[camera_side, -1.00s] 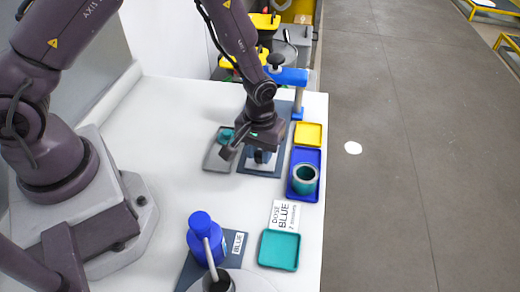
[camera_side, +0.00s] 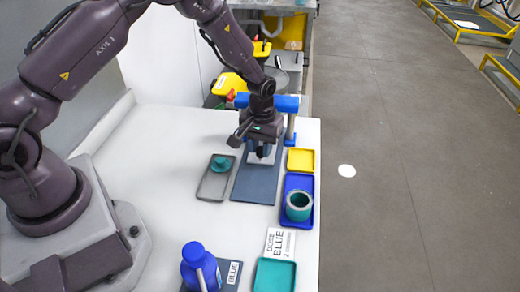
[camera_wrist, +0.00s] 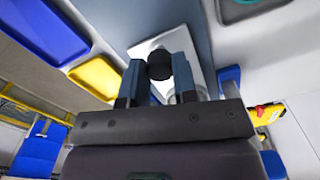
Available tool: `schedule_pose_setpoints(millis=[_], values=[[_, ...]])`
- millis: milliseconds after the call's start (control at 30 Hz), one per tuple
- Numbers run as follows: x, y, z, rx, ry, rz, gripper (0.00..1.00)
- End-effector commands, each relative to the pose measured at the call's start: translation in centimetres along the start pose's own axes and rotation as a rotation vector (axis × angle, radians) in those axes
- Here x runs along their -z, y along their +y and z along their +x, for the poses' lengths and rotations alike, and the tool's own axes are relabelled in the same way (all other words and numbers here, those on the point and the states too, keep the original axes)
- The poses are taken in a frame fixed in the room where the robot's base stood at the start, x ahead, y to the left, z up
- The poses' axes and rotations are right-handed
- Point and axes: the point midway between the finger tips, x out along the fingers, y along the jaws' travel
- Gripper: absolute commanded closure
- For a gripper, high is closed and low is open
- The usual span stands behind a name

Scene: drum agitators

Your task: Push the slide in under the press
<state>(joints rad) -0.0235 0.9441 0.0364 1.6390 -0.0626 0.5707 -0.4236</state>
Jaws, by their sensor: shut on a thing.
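My gripper (camera_side: 263,152) is shut on the dark knob (camera_wrist: 160,66) of the slide. The slide is a pale plate (camera_wrist: 175,43), mostly covered by my gripper in the side view (camera_side: 256,160). It sits on the long dark blue-grey base (camera_side: 255,187), at the end near the press. The press (camera_side: 290,128) is a blue frame with a post and a crossbar at the far end of the base. My wrist hides part of the press, so I cannot tell how far under it the slide is.
Left of the base is a grey tray (camera_side: 209,187) with a teal knobbed piece (camera_side: 221,163). Right of it are a yellow tray (camera_side: 301,160) and a blue tray (camera_side: 305,183) holding a teal ring-shaped piece (camera_side: 298,207).

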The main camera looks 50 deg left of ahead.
Motion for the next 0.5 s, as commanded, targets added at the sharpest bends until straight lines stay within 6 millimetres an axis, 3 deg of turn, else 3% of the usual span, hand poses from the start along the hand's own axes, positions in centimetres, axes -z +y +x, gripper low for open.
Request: schedule_pose_setpoints(millis=[67,100,200,500], values=[[0.67,-0.14,-0.11,-0.003,0.022,-0.003,1.00],[0.70,-0.16,-0.12,-0.003,0.023,-0.003,0.71],[0.64,-0.16,-0.11,-0.003,0.021,-0.003,0.48],[0.43,-0.10,-0.18,-0.002,0.015,-0.003,0.48]])
